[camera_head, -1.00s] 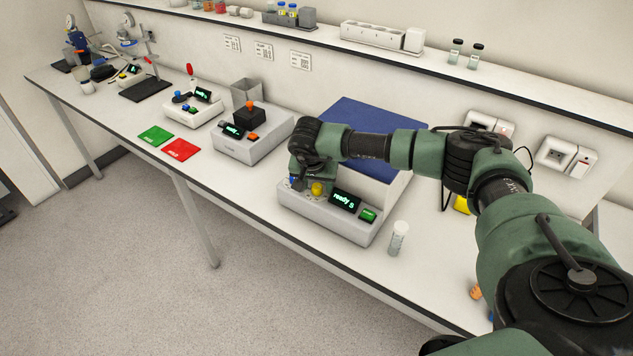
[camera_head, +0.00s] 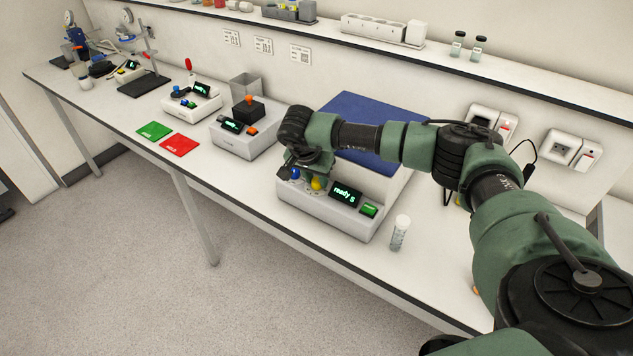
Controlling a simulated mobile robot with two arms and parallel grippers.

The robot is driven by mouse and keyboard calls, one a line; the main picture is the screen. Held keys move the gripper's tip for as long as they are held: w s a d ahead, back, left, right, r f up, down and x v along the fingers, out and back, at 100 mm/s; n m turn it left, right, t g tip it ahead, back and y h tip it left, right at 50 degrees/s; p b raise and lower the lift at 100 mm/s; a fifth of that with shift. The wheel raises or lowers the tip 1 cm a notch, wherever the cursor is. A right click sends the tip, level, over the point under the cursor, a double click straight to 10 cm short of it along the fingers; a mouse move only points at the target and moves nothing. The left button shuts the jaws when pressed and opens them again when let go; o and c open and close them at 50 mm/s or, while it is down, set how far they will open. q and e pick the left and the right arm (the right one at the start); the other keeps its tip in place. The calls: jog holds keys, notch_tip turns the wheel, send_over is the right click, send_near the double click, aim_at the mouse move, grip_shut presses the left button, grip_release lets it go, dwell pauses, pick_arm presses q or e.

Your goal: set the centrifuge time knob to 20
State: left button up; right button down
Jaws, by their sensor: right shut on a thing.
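The centrifuge (camera_head: 329,209) is a white box with a blue lid on the bench, right of the middle. Its front panel has a blue knob (camera_head: 294,174), a yellow knob (camera_head: 316,184), a dark display (camera_head: 345,194) reading "ready 5" in green, and a green button (camera_head: 369,210). My right gripper (camera_head: 295,175) reaches down over the panel and appears shut on the blue knob; the fingertips are partly hidden. The yellow knob is just right of it. Dial marks are too small to read. My left gripper is not in view.
A capped tube (camera_head: 400,233) stands on the bench right of the centrifuge. To its left is another device with an orange knob (camera_head: 249,101). Green (camera_head: 154,131) and red (camera_head: 180,145) mats lie farther left. A shelf (camera_head: 490,73) runs along the wall.

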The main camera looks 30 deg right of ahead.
jog(key=m+b, duration=0.1)
jog(key=m, duration=0.1)
jog(key=m+g+b, duration=0.1)
jog(key=m+b, duration=0.1)
jog(key=shift+w+f+m+g+h, duration=0.1)
jog(key=shift+w+m+g+h, duration=0.1)
jog(key=shift+m+g+h, duration=0.15)
jog(key=shift+w+m+g+b, duration=0.1)
jog(key=shift+m+g+b, duration=0.9)
jog(key=shift+m, duration=1.25)
jog(key=c, duration=1.1)
grip_release()
jog(key=shift+a+r, duration=0.1)
jog(key=shift+r, duration=0.1)
